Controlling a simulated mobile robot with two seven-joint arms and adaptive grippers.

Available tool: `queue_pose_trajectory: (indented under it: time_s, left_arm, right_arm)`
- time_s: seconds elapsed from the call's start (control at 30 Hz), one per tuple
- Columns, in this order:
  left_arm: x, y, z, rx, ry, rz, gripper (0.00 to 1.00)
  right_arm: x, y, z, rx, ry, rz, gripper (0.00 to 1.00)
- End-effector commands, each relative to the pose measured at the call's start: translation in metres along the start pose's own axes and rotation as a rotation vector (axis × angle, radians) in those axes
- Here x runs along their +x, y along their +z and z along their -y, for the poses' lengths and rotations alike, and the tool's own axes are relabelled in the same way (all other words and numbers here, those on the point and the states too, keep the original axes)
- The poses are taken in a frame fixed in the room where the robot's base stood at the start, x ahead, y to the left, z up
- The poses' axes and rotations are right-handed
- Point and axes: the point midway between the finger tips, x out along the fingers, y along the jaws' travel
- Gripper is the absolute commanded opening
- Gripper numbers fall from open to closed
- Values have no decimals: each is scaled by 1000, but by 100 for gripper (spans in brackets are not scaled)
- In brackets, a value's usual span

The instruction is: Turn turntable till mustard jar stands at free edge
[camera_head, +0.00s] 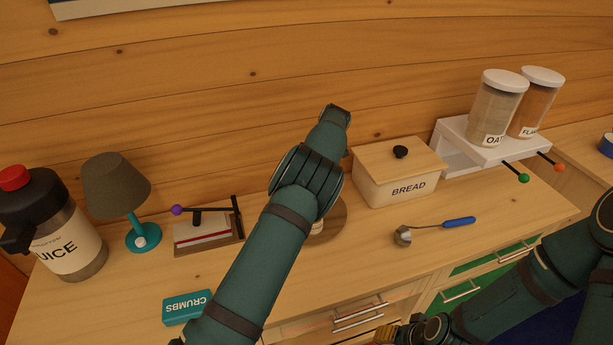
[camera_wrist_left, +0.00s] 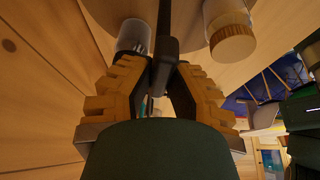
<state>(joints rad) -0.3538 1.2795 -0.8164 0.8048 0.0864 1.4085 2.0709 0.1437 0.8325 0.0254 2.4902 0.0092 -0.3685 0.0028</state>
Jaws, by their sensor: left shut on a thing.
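The round wooden turntable (camera_head: 338,217) stands on the counter, mostly hidden behind my left arm in the head view. A labelled jar (camera_head: 317,228) peeks out beside my arm. My left gripper (camera_wrist_left: 166,72) is shut on a dark upright handle (camera_wrist_left: 165,42). My right gripper (camera_head: 392,334) is at the bottom edge, partly cut off.
A bread box (camera_head: 392,190) and a scoop with blue handle (camera_head: 440,228) are right of the turntable. Jars on a white stand (camera_head: 480,150) are at the right.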

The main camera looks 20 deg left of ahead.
Motion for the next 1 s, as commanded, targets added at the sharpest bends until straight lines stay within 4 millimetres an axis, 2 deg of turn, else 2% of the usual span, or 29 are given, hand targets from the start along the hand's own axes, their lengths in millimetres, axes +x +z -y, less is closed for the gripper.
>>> queue_pose_trajectory:
  time_s: [0.83, 0.87, 0.9, 0.93, 1.0]
  left_arm:
    - [4, 1, 2, -66, -36, -3, 0]
    - [4, 1, 2, -66, -36, -3, 26]
    - [4, 1, 2, -66, -36, -3, 40]
    - [3, 1, 1, -66, -35, -3, 48]
    - [3, 0, 1, -66, -33, -2, 48]
  right_arm:
    - [-3, 0, 1, 0, -1, 0, 47]
    - [-3, 0, 1, 0, -1, 0, 47]
    - [-3, 0, 1, 0, -1, 0, 47]
    - [-3, 0, 1, 0, -1, 0, 47]
    - [-3, 0, 1, 0, -1, 0, 47]
